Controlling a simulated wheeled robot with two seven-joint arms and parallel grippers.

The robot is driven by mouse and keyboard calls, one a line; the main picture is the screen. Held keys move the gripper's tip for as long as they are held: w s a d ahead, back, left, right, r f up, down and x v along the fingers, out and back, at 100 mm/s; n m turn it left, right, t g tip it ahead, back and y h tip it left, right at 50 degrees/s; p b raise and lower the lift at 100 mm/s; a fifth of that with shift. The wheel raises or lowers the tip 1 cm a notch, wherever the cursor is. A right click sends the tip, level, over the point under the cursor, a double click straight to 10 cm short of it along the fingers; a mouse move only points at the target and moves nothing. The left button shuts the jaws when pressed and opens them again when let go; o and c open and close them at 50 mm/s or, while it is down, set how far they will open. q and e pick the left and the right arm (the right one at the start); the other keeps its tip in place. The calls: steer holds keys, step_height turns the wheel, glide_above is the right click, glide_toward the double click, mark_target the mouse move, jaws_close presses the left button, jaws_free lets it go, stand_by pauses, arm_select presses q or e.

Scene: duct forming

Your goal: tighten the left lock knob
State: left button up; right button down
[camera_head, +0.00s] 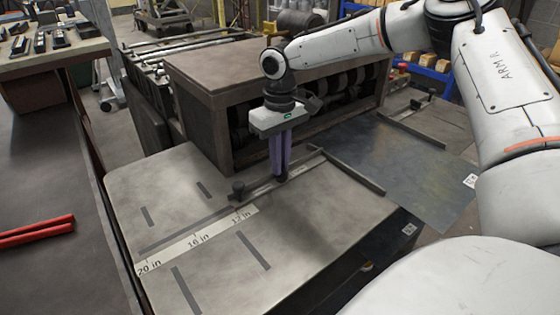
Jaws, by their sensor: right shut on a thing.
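My right gripper (281,176) points straight down over the grey metal table (150,185). Its fingers are close together on a small dark knob, which appears to be the left lock knob; the fingers hide most of it. The knob sits on a bar (262,188) lying along the scale strip (200,239). The bar meets an angled stop fence (345,171) on the right. My left gripper is not in view.
A brown-framed machine (215,95) with dark rollers stands close behind the gripper. A second stop fence (415,130) with black knobs lies farther right beside a metal sheet (390,165). Red bars (35,232) lie at far left. The front of the table is clear.

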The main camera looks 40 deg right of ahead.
steer(key=shift+w, duration=0.1)
stand_by(0.4)
steer(key=c, duration=1.9)
jaws_free()
steer(key=shift+o, duration=0.2)
steer(key=shift+r, duration=0.1)
step_height(320, 180, up, 10)
steer(key=shift+r, duration=0.1)
